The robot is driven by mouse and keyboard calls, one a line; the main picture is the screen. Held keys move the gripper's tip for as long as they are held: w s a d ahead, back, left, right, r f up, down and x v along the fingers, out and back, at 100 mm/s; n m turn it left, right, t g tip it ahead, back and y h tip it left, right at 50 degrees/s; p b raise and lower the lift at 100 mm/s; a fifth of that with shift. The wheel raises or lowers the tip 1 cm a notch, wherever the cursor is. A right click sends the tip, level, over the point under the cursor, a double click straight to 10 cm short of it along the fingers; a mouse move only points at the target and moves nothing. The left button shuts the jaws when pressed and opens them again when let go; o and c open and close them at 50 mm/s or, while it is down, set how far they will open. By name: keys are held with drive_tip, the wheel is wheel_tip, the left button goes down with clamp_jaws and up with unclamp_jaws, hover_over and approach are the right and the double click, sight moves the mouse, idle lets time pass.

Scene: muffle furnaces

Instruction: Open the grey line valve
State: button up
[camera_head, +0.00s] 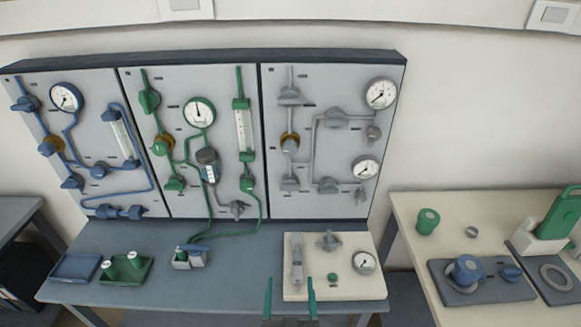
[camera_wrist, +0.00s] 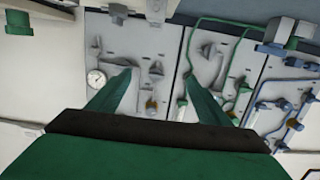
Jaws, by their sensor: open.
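The grey line runs on the right wall panel (camera_head: 275,203) with several grey valves, among them an upper left valve (camera_head: 290,96), an upper middle valve (camera_head: 335,117) and a lower middle valve (camera_head: 326,185). Which one is the line valve I cannot tell. A brass-collared grey fitting (camera_head: 289,143) sits on its left pipe. My gripper (camera_head: 289,281) has two green fingers, apart and empty, in front of the bench's front edge, below the panel in the head view. In the wrist view the panels appear upside down beyond the open fingers (camera_wrist: 159,75).
A cream plate (camera_head: 300,289) with a grey valve (camera_head: 328,240) and a gauge lies on the bench (camera_head: 238,262). Green and blue trays stand left. Blue (camera_head: 60,144) and green (camera_head: 178,75) line panels adjoin the grey one. A cream table (camera_head: 410,200) with equipment stands right.

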drive_tip(key=w+r, duration=0.7)
drive_tip(key=w, duration=0.2)
drive_tip(key=t, duration=0.1)
approach(290, 102)
drive_tip(key=w, duration=1.1)
drive_tip(key=shift+f, duration=0.15)
drive_tip(key=shift+s, duration=0.1)
drive_tip(key=shift+c, duration=0.4)
drive_tip(key=c, duration=1)
